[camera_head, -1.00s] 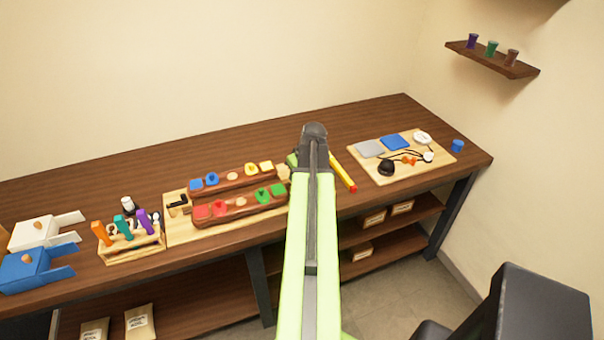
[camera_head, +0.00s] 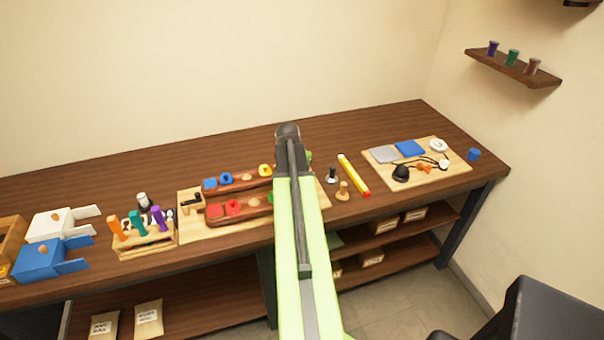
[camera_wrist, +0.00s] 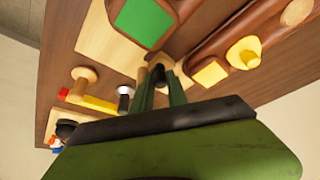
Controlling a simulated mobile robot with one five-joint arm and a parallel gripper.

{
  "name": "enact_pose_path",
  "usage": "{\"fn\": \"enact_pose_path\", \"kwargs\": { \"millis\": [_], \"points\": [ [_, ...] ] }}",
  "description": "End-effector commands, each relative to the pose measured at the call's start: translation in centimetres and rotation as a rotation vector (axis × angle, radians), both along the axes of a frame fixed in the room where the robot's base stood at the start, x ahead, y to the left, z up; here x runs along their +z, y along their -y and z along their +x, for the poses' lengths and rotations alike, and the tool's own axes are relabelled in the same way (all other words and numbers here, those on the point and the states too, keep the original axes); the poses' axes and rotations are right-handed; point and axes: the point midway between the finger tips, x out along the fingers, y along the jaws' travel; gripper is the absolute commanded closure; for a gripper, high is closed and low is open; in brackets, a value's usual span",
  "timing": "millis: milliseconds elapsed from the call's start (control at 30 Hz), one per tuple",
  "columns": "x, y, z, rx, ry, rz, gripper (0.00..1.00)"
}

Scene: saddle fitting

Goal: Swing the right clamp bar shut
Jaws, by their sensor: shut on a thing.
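A pale board (camera_head: 186,231) on the bench carries two dark red rails with coloured pieces, and the left clamp (camera_head: 190,203) stands at its left end. How far the bar is swung cannot be told. A rail end with a yellow square (camera_wrist: 210,73) lies close to the right.
A black-and-white stamp (camera_head: 332,175), a wooden knob (camera_head: 343,191) and a yellow tube (camera_head: 353,174) stand or lie right of the board. Farther right is a tray (camera_head: 455,178) of parts. A tool rack (camera_head: 147,241) stands left. The bench behind is clear.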

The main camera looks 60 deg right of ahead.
Motion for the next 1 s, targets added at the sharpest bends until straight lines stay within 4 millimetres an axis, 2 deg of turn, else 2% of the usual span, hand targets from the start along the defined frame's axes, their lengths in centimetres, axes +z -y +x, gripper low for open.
{"fn": "enact_pose_path", "kwargs": {
  "millis": [333,867,900,1000],
  "points": [
    [-0.01,0.59,0.57,-0.137,-0.002,-0.002,1.0],
    [0.0,0.7,0.57,-0.163,-0.002,-0.003,1.0],
    [0.0,0.7,0.56,-0.163,-0.002,-0.003,0.8],
    [0.0,0.68,0.58,-0.162,-0.002,-0.002,0.67]
  ]
}}
